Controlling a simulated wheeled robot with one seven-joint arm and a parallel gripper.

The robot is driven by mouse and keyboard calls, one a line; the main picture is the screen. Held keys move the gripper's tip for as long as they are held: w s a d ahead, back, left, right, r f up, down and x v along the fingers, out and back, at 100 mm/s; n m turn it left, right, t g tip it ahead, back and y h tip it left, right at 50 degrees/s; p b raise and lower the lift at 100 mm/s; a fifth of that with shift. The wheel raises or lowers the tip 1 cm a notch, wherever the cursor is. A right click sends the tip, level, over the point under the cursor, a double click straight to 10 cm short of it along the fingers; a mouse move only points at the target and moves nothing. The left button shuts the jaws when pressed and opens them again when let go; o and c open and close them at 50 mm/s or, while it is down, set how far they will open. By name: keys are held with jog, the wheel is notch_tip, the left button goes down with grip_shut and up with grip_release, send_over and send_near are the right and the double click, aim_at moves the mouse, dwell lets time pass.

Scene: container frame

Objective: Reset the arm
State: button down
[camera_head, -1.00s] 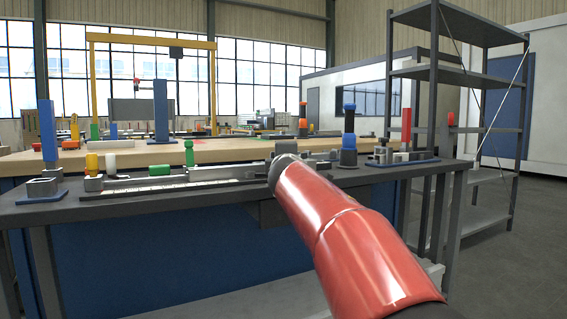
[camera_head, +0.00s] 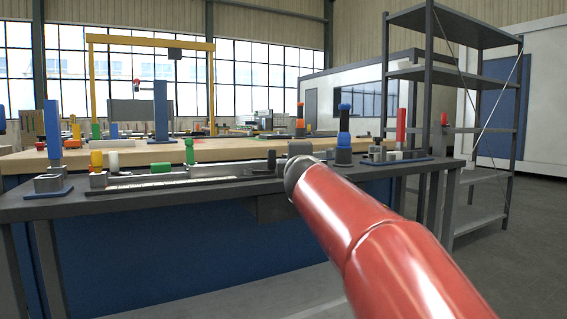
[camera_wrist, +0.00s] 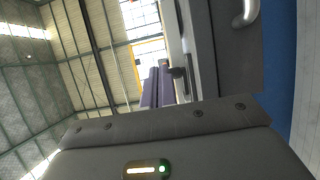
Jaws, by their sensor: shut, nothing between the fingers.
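My red arm (camera_head: 375,235) reaches up from the lower right in the head view, with its dark far end in front of the dark workbench (camera_head: 240,197). That end hides part of the bench top. My gripper (camera_wrist: 158,70) shows in the wrist view as two greyish-purple fingers side by side, with nothing seen between them. Its grey body fills the bottom of that view, with a lit green-and-white indicator. The gripper's fingers cannot be made out in the head view.
The bench holds a blue post (camera_head: 52,130) at left, a green cylinder (camera_head: 160,168), a black-and-blue stack (camera_head: 343,140) and a red post (camera_head: 401,126). A wooden table (camera_head: 215,148) stands behind. A metal shelf (camera_head: 478,135) stands right. Open floor (camera_head: 500,265) lies at lower right.

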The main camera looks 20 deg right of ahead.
jog(key=s+f+m+g+p, duration=0.3)
jog(key=s+f+m+p, duration=0.1)
jog(key=s, duration=0.5)
jog(key=s+f+m+g+p, duration=0.25)
jog(key=s+f+m, duration=0.2)
jog(key=s, duration=0.45)
jog(key=s+a+f+m+g+y+p, duration=0.2)
jog(key=s+a+f+m+g, duration=0.1)
jog(key=s+f, duration=0.4)
jog(key=s+a+f+m+g+y+p, duration=0.2)
jog(key=s+a+f, duration=0.3)
jog(key=s, duration=0.5)
notch_tip(320, 180, down, 3)
jog(key=shift+s+a+r+m+g+p, duration=0.25)
jog(key=shift+m+g+p, duration=0.1)
jog(key=shift+m+g, duration=0.4)
